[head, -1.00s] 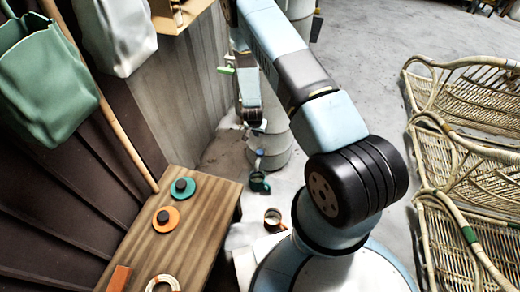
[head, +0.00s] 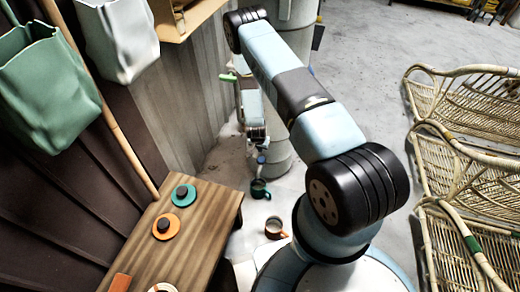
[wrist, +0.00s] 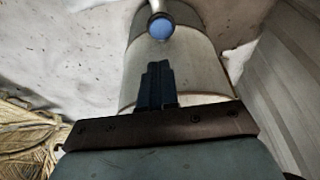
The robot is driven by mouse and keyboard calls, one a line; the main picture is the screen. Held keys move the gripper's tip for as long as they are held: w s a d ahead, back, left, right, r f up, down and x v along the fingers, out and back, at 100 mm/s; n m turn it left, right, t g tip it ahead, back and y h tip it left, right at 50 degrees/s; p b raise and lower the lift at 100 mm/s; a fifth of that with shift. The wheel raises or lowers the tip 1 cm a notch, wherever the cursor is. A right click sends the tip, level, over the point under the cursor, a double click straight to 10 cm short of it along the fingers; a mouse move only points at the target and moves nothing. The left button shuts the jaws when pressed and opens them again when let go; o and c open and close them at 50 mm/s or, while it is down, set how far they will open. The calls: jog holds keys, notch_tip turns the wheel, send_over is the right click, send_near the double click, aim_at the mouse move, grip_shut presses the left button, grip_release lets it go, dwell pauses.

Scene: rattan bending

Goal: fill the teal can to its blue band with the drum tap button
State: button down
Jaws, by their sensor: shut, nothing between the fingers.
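The teal can (head: 260,189) stands on the floor below the front of the pale grey drum (head: 279,160), dark inside; its blue band and water level are too small to make out. A small blue button (head: 261,159) sits low on the drum's front, above the can. In the wrist view the round blue button (wrist: 160,28) is on a pale spout against the drum (wrist: 195,65). My gripper (head: 262,143) is near the drum just above the button; in the wrist view its dark fingers (wrist: 157,68) are shut and empty, pointing towards the button with a visible gap.
A copper-coloured can (head: 275,228) stands on the floor nearer me. A wooden table (head: 185,245) with teal and orange discs is at the left. Green and white bags hang above it. Rattan seats (head: 465,150) line the right.

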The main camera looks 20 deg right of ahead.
send_near(262, 161)
jog(key=x, duration=0.2)
jog(key=w+x, duration=0.1)
jog(key=x, duration=0.2)
jog(key=shift+d+f, duration=0.1)
jog(key=shift+d, duration=0.2)
jog(key=shift+f, duration=1.4)
jog(key=shift+s+f, duration=0.15)
jog(key=shift+f, duration=0.2)
jog(key=shift+a+r, duration=0.1)
jog(key=shift+r, duration=0.3)
jog(key=v, duration=0.7)
jog(key=shift+r, duration=0.35)
